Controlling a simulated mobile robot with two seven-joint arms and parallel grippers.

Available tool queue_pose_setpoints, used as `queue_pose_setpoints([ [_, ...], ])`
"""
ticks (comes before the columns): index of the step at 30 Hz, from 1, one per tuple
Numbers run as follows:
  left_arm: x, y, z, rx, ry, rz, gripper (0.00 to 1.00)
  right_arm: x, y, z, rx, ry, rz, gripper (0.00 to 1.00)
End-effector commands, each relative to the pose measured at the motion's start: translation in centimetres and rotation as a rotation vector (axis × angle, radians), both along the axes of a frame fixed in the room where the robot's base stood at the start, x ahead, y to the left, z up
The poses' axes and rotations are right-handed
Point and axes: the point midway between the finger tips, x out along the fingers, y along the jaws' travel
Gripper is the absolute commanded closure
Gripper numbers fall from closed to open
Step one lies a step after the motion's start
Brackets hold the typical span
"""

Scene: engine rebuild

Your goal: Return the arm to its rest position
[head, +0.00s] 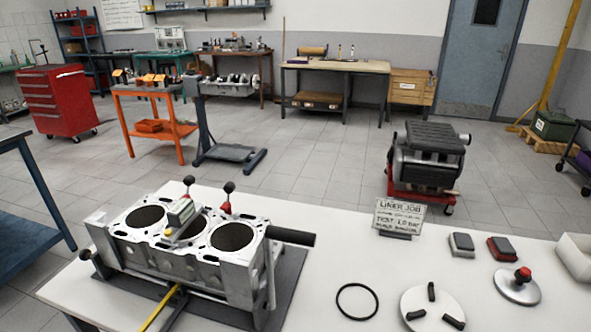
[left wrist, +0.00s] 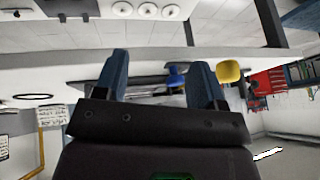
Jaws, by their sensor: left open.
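My left gripper (left wrist: 160,75) shows in the left wrist view, with its two blue-grey fingers spread apart and nothing held between them. A dark shape and a small blue part show behind the gap, but I cannot tell what they are. No arm or gripper of mine shows in the head view. My right gripper is in neither view.
An engine block (head: 185,255) with open bores stands on a dark mat on the white table (head: 335,250). A sign (head: 399,215), a black ring (head: 357,301), a white disc (head: 432,308) and a red-knobbed disc (head: 518,287) are to its right. An engine (head: 427,160) stands beyond.

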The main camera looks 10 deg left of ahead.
Motion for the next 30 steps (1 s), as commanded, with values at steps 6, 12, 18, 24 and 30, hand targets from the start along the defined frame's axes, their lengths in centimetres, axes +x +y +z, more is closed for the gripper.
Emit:
queue_pose_setpoints([
  [6,-3.5,-1.4,-1.1,-0.093,0.146,0.025,0.36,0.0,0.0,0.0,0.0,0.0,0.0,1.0],
  [12,-4.9,-2.1,-1.8,-0.137,0.199,0.025,0.36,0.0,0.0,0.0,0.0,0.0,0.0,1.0],
  [18,-3.7,-2.1,-3.0,-0.136,0.136,0.013,0.36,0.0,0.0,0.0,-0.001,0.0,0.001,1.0],
  [24,-2.3,-2.0,-4.4,-0.136,0.055,-0.004,0.36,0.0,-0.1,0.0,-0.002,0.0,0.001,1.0],
  [30,-0.7,-2.0,-6.4,-0.137,-0.064,-0.028,0.36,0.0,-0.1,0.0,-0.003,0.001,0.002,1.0],
])
